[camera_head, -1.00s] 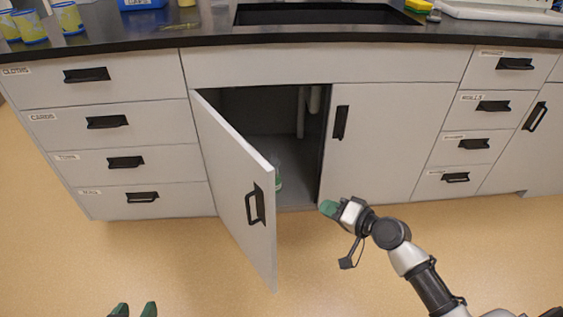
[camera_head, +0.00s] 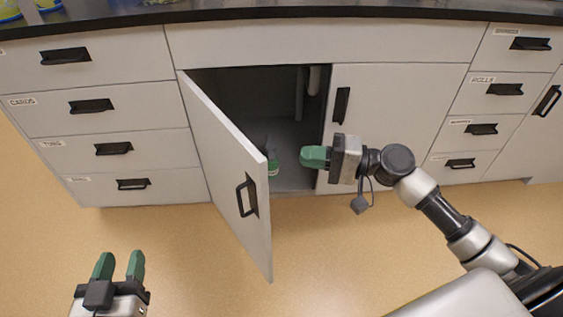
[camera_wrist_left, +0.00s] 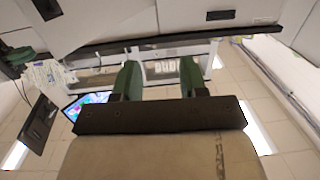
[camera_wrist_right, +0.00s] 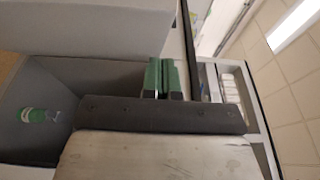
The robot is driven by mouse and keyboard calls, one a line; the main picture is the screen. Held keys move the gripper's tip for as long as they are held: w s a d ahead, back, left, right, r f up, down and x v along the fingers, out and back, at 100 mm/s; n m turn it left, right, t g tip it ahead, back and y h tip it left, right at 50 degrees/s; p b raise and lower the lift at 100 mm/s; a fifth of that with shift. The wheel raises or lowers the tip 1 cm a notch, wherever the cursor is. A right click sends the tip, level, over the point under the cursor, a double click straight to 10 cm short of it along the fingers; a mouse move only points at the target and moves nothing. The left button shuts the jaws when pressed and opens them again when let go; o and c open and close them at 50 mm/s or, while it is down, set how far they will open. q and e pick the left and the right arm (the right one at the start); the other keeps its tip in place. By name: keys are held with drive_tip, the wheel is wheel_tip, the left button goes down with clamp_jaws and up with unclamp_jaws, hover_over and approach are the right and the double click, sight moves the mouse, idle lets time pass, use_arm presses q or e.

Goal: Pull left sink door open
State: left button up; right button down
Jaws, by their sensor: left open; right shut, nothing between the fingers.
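The left sink door (camera_head: 228,165) stands swung well out from the cabinet in the head view, hinged at its left side. Its black handle (camera_head: 247,195) is on the outer face near the free edge. My right gripper (camera_head: 306,156) is shut and empty, in front of the cabinet opening, to the right of the door's free edge; its shut fingers also show in the right wrist view (camera_wrist_right: 162,78). My left gripper (camera_head: 121,262) is open and empty, low at the left, apart from the door. Its spread fingers show in the left wrist view (camera_wrist_left: 160,80).
The right sink door (camera_head: 385,115) is closed. A green-and-white bottle (camera_head: 272,160) stands inside the dark cabinet. Labelled drawers (camera_head: 105,110) flank the sink on both sides, all shut. The floor (camera_head: 185,245) between my left gripper and the door is clear.

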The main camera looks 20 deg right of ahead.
sight(263, 167)
use_arm(q)
drive_tip(key=shift+f, duration=0.25)
use_arm(e)
drive_tip(key=a, duration=0.6)
drive_tip(key=shift+w, duration=0.2)
use_arm(q)
drive_tip(key=shift+a+g, duration=0.1)
drive_tip(key=shift+g, duration=0.2)
use_arm(e)
drive_tip(key=shift+a, duration=0.15)
